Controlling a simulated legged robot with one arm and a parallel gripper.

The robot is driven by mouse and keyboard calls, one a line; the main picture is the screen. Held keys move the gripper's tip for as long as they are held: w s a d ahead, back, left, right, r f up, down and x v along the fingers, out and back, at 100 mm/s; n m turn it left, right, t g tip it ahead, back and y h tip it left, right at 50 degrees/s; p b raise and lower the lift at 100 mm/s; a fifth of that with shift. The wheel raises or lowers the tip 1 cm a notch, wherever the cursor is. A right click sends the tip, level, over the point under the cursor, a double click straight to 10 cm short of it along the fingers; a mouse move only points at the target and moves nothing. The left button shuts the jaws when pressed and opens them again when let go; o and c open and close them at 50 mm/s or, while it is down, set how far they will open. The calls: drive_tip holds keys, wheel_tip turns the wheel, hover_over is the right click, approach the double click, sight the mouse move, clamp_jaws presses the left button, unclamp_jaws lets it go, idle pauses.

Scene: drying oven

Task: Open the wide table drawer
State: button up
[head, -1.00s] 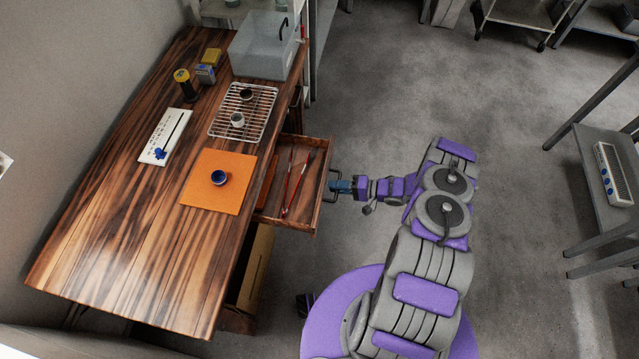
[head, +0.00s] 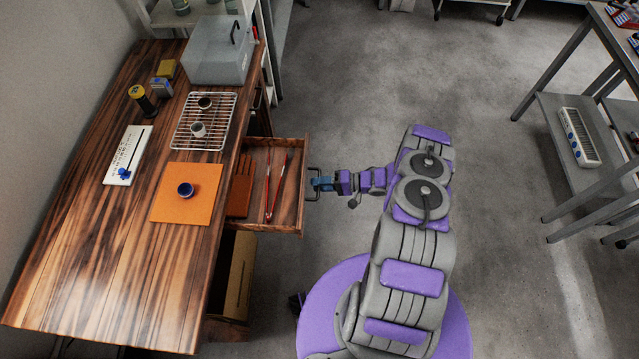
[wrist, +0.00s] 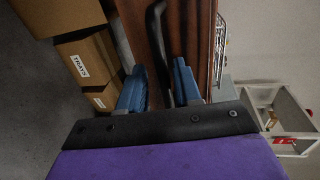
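The wide drawer (head: 294,192) stands pulled out of the right side of the wooden table (head: 120,250). Inside it lie red brush-like sticks and a brown slatted piece. Its dark handle (head: 313,170) is on the drawer's outer front. My gripper (head: 316,184) is at this handle. The exact contact is partly hidden.
On the tabletop are an orange mat (head: 170,212) with a blue cup, a wire rack (head: 222,138) with two cups, and a grey bin (head: 215,65). Cardboard boxes (wrist: 85,60) sit below the table. Open floor lies right of my arm; a grey shelf table (head: 570,185) stands far right.

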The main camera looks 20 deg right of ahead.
drive_tip(key=shift+a+r, duration=0.2)
drive_tip(key=shift+a, duration=0.05)
drive_tip(key=p+v, duration=0.4)
drive_tip(key=v, duration=1.4)
drive_tip(key=shift+f, duration=0.35)
drive_tip(key=shift+w+a+r, duration=0.1)
drive_tip(key=shift+w, duration=0.15)
